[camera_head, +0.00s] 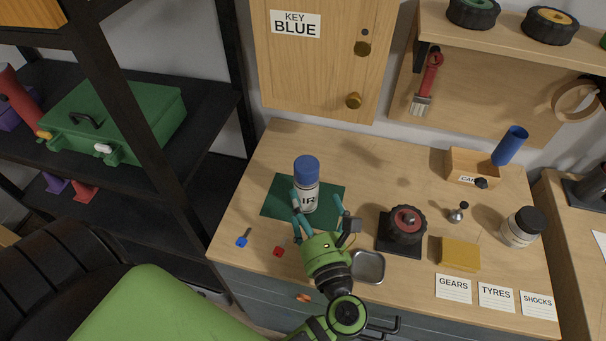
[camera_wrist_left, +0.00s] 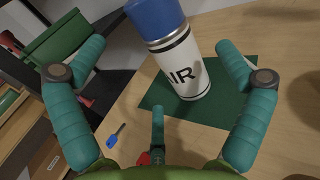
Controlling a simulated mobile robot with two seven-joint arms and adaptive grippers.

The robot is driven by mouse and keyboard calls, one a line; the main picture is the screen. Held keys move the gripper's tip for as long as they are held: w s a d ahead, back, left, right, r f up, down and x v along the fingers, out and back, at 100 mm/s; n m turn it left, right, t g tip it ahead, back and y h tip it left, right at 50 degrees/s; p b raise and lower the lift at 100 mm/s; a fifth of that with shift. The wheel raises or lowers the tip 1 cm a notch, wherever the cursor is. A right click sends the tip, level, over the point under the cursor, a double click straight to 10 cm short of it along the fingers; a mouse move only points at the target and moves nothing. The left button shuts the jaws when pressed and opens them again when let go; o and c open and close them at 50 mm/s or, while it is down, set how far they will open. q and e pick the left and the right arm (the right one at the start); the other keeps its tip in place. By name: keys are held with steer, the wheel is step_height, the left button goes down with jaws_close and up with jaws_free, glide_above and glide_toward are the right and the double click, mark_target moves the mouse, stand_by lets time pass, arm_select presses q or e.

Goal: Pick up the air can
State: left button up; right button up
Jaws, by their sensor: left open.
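The air can (camera_head: 306,184) is white with a blue cap and black lettering. It stands upright on a dark green mat (camera_head: 275,205) on the wooden workbench. My left gripper (camera_head: 317,203) is at the near side of the can, with its teal fingers spread. In the left wrist view the can (camera_wrist_left: 178,62) rises between and beyond the open fingers of the gripper (camera_wrist_left: 160,65), and no finger clearly touches it. Part of the can's lower body is hidden by a finger in the head view. My right gripper does not show.
A blue key (camera_head: 242,240) and a red key (camera_head: 279,251) lie near the bench's front left. A metal tray (camera_head: 369,267) and a black wheel part (camera_head: 404,226) stand right of my gripper. A wooden cabinet (camera_head: 322,70) hangs behind the can.

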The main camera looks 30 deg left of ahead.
mark_target(304, 190)
arm_select(q)
steer(key=shift+w+a+r+p, duration=0.25)
steer(key=shift+w+a+p, duration=0.25)
steer(key=shift+a+p, duration=0.1)
steer(key=p+x, duration=0.3)
steer(key=x, duration=0.1)
steer(key=shift+w+r, duration=0.1)
steer(key=shift+w, duration=0.2)
steer(key=shift+w+a+f, duration=0.2)
steer(key=shift+w+a, duration=0.05)
steer(key=shift+a, duration=0.1)
steer(key=shift+c, duration=0.4)
steer(key=shift+r, duration=0.1)
steer(key=c, duration=1.3)
